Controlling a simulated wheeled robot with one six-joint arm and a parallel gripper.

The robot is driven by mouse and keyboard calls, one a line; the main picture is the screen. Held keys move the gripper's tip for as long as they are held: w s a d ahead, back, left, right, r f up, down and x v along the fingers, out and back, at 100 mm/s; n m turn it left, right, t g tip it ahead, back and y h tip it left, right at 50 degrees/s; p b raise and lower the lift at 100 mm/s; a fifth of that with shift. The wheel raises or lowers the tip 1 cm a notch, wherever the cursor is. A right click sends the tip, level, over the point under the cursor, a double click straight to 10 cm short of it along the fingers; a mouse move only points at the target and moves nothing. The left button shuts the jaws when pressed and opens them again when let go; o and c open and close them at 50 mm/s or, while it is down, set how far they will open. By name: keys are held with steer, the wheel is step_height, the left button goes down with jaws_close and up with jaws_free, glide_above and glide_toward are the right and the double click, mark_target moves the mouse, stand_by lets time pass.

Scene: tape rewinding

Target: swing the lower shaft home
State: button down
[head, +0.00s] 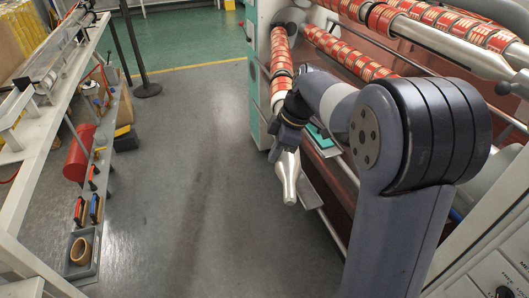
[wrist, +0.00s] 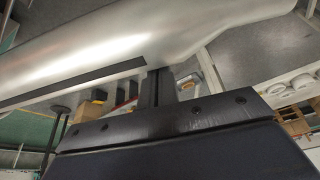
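The lower shaft (head: 288,178) is swung out from the machine and points toward me in the head view. It carries red-and-gold printed rolls (head: 280,55) at its far part and ends in a bare silver tip. My gripper (head: 291,112) is at the shaft, between the rolls and the tip, and hides part of it. In the wrist view the silver shaft (wrist: 110,45) fills the upper part, right against the black fingers of my gripper (wrist: 155,80). I cannot see both fingers, so whether they close around it or rest beside it is unclear.
Upper shafts with red rolls (head: 435,35) run along the machine at right. A teal-edged machine frame (head: 252,75) stands behind the lower shaft. A workbench (head: 50,120) with a tool shelf lines the left. The grey floor (head: 190,180) between is clear.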

steer(key=d+n+p, duration=0.1)
steer(key=d+p, duration=0.1)
steer(key=d, duration=2.5)
steer(key=shift+d+g, duration=0.3)
steer(key=shift+d, duration=0.1)
steer(key=shift+a+p, duration=0.1)
steer(key=shift+p, duration=0.2)
